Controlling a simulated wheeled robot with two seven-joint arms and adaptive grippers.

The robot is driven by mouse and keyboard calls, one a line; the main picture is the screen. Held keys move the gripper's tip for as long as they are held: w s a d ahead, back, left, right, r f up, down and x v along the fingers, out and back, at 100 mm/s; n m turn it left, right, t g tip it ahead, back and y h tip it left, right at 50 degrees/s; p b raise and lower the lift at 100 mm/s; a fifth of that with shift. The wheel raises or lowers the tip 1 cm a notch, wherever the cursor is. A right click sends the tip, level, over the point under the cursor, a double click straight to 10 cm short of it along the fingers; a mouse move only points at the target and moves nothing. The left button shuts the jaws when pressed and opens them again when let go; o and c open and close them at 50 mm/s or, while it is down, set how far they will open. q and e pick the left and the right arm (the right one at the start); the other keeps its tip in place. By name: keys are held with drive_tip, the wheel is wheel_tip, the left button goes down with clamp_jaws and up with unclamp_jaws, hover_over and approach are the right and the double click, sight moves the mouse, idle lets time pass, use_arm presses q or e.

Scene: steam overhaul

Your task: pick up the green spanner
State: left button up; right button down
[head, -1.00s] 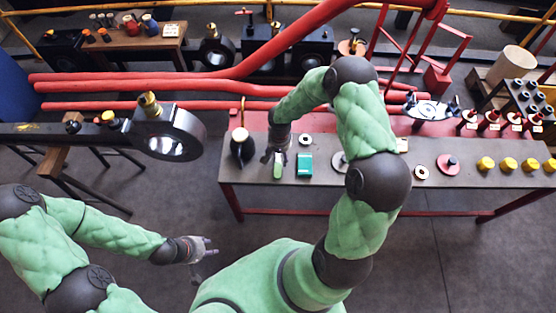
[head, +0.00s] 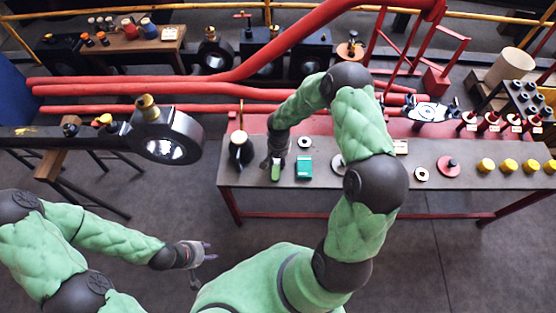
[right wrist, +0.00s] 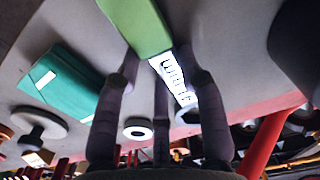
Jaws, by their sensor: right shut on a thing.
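The green spanner (head: 275,174) is at the left part of the grey bench top, near its front edge. In the right wrist view its green handle (right wrist: 138,24) comes in from the top, with a white lettered part (right wrist: 174,78) running down between my fingers. My right gripper (head: 272,165) is shut on the spanner; its fingers also show in the right wrist view (right wrist: 165,62). I cannot tell whether the spanner is clear of the bench. My left gripper (head: 207,251) is empty, with its fingers apart, low in front of the bench.
A teal box (head: 305,168) lies just right of the spanner. A dark oil can (head: 241,150) stands to its left. Pale rings, a red disc (head: 448,166) and several yellow caps (head: 507,165) lie further right. Red pipes (head: 150,88) run behind the bench.

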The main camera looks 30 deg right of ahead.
sight(279, 161)
wheel_tip(279, 161, up, 3)
drive_tip(key=shift+w+r+p, duration=0.1)
drive_tip(key=shift+r+p, duration=0.1)
drive_tip(key=shift+p, duration=0.5)
drive_tip(key=s+a+r+p, duration=0.4)
drive_tip(key=s+a+r, duration=0.3)
drive_tip(key=a, duration=0.5)
wheel_tip(279, 161, up, 3)
drive_tip(key=shift+f, duration=0.2)
drive_tip(key=shift+a, duration=0.1)
